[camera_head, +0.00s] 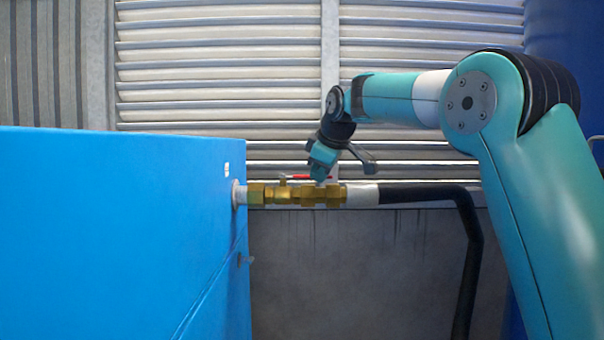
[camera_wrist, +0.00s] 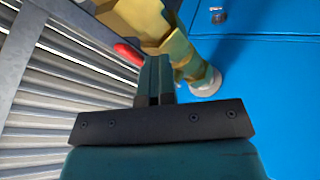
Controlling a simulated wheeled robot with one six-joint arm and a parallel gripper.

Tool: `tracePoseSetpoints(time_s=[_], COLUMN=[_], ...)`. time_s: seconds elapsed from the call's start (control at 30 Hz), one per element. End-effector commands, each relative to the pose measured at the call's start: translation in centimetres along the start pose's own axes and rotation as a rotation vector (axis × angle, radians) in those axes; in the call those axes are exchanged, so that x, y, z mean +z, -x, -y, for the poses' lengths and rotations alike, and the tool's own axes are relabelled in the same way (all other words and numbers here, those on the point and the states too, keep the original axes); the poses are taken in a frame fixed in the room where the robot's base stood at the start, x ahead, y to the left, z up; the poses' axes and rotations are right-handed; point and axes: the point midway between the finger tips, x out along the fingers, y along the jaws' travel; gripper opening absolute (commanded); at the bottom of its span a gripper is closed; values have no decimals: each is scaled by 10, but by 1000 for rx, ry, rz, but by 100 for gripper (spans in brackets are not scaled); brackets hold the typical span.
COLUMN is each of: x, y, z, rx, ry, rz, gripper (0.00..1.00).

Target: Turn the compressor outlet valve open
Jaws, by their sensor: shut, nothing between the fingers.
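The compressor outlet valve (camera_head: 310,194) is a brass ball valve on a horizontal pipe, and its brass body also shows in the wrist view (camera_wrist: 142,18). Its red handle (camera_head: 308,177) lies along the pipe just above the body; part of it shows red in the wrist view (camera_wrist: 129,53). My gripper (camera_head: 319,176) is just above the valve at the handle, pointing down. In the wrist view its fingers (camera_wrist: 154,76) are together, close beside the red handle, with nothing between them. I cannot tell whether they touch the handle. The fingers hide part of the handle.
A blue tank or cabinet (camera_head: 120,230) fills the left, and the valve's pipe comes out of its side. A black hose (camera_head: 430,193) runs right from the valve and bends down. A louvred wall (camera_head: 215,90) stands behind. A darker blue drum stands at the right edge.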

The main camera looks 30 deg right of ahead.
Motion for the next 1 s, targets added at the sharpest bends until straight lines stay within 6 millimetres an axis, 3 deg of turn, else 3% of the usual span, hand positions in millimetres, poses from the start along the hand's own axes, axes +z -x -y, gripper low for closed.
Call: tracePoseSetpoints(time_s=[0.3,1.0], x=[1,0], y=[-5,-7], z=[-9,-8], rx=[0,-1], ry=[-2,-2], rz=[2,2], gripper=[0,0])
